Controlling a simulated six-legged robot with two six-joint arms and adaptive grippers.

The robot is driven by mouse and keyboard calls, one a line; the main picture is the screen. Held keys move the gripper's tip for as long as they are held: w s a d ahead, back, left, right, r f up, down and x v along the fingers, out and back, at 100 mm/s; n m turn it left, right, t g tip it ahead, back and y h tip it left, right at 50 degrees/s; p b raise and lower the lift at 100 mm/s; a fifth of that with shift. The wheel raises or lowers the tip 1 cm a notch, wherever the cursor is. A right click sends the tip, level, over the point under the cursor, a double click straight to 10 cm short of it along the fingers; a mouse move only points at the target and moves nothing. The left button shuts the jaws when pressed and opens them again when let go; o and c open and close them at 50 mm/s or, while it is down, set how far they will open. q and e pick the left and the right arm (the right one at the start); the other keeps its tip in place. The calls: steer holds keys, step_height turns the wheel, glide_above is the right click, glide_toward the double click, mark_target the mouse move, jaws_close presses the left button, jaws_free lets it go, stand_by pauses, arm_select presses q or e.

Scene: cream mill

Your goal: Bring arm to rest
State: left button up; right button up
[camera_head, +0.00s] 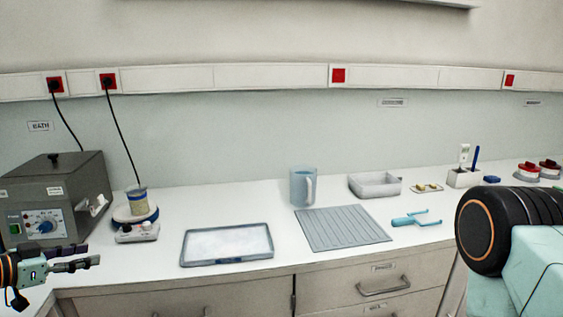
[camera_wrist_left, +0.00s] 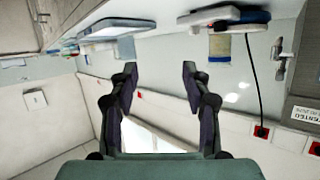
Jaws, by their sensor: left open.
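My left gripper (camera_head: 77,259) is at the lower left in the head view, in front of the counter's left end and below the grey bath unit. In the left wrist view its two dark fingers (camera_wrist_left: 156,82) stand wide apart with nothing between them. The wrist picture is upside down, with the counter along its top. A large black and pale green part of my own body fills the lower right of the head view. My right gripper does not show.
The bath unit (camera_head: 75,190) and a hotplate with a small beaker (camera_head: 138,200) stand at the left. A tray (camera_head: 228,262), ribbed mat (camera_head: 342,236), blue jug (camera_head: 303,187), grey bin (camera_head: 375,190) and blue forked tool (camera_head: 416,219) lie along the white counter.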

arm_select(q)
steer(key=d+f+n+t+y+b, duration=0.1)
steer(key=d+f+n, duration=0.4)
steer(key=d, duration=0.5)
steer(key=s+d+f+n+g+y+b, duration=0.2)
steer(key=s+d+f+n+g, duration=0.15)
steer(key=s+d+f, duration=0.55)
steer(key=s+d+f+g+y+b, duration=0.1)
steer(key=s+d+f+g+b, duration=0.1)
steer(key=s+f, duration=0.4)
steer(key=s+d+f+m+g+y+b, duration=0.1)
steer(key=s+f+g, duration=0.3)
steer(key=s, duration=1)
steer(key=s+d+f+g+y+b, duration=0.1)
steer(key=s+d+f+g+b, duration=0.1)
steer(key=s+f, duration=0.5)
steer(key=s+d+g, duration=0.1)
steer(key=s+d, duration=0.1)
steer(key=s, duration=0.1)
steer(key=shift+s+f+g+y+b, duration=0.15)
steer(key=shift+f+g+y+b, duration=0.2)
steer(key=shift+f+y+b, duration=0.05)
steer(key=shift+a+m, duration=0.1)
steer(key=shift+m, duration=0.15)
